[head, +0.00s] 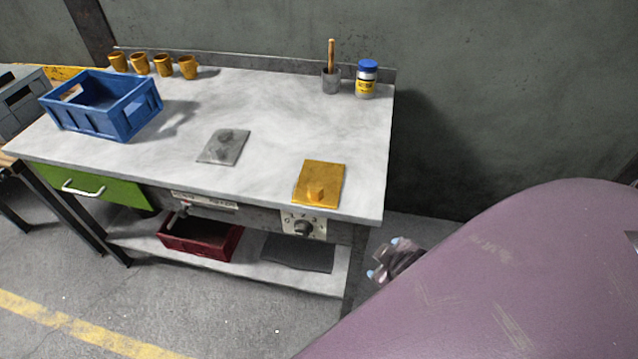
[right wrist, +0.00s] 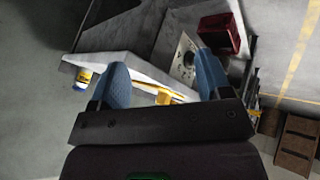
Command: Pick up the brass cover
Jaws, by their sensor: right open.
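The brass cover (head: 326,176) is a flat yellow square plate with a raised knob. It lies on the grey worktop near its front right corner. In the right wrist view, a yellow strip that looks like its edge (right wrist: 163,94) shows between my fingers, farther off. My right gripper (head: 377,259) is just off the table's front right corner and apart from the cover. In the right wrist view its two blue fingers (right wrist: 162,62) are spread, with nothing held. My left gripper is in neither view.
A similar grey cover (head: 218,150) lies left of the brass one. A blue crate (head: 128,119), several orange cups (head: 187,68), a grey pot (head: 331,84) and a blue-lidded jar (head: 367,79) stand farther back. A red bin (head: 198,242) sits on the shelf below.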

